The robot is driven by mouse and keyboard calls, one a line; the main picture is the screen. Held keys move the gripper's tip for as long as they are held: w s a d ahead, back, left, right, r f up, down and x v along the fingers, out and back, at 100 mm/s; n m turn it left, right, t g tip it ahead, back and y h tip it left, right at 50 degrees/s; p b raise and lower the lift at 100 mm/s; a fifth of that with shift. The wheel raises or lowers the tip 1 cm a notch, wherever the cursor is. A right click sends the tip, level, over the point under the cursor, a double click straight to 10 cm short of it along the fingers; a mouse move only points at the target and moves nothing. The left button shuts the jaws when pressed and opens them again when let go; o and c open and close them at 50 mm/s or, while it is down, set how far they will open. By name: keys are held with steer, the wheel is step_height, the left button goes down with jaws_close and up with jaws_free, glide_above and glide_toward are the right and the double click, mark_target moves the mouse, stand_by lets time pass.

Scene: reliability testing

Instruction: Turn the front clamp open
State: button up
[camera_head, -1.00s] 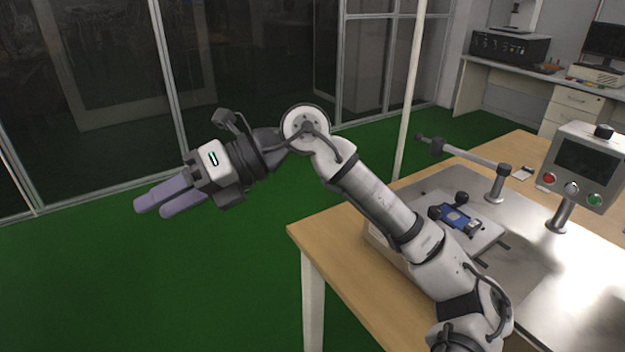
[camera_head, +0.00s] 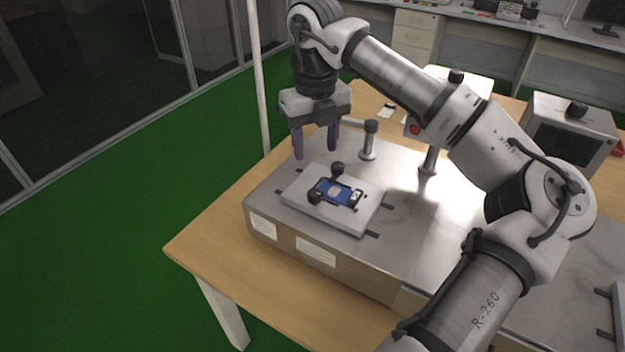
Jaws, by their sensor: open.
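A blue device (camera_head: 342,190) lies on a light square plate (camera_head: 352,221) on top of the metal test station. Two dark clamps with round knobs sit at its edges. The nearer, front clamp (camera_head: 314,196) is at the device's left end, and the other clamp (camera_head: 337,168) is at its far side. Both appear to lie against the device; their exact turn is too small to tell. My gripper (camera_head: 316,153) points down behind the plate, with its two purple fingers apart and empty. It is above and beyond the far clamp, touching neither clamp.
A post with a horizontal bar (camera_head: 368,140) stands just right of my gripper. A button panel (camera_head: 416,130) is partly hidden behind my arm. A second station with a screen (camera_head: 565,140) is at the right. The wooden table edge (camera_head: 215,222) is clear at the left.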

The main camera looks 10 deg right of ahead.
mark_target(314, 192)
step_height(314, 192, down, 12)
steer(key=p, duration=0.2)
steer(key=shift+r+p, duration=0.25)
steer(key=shift+p, duration=0.05)
steer(key=shift+c, duration=0.2)
steer(key=c, duration=0.9)
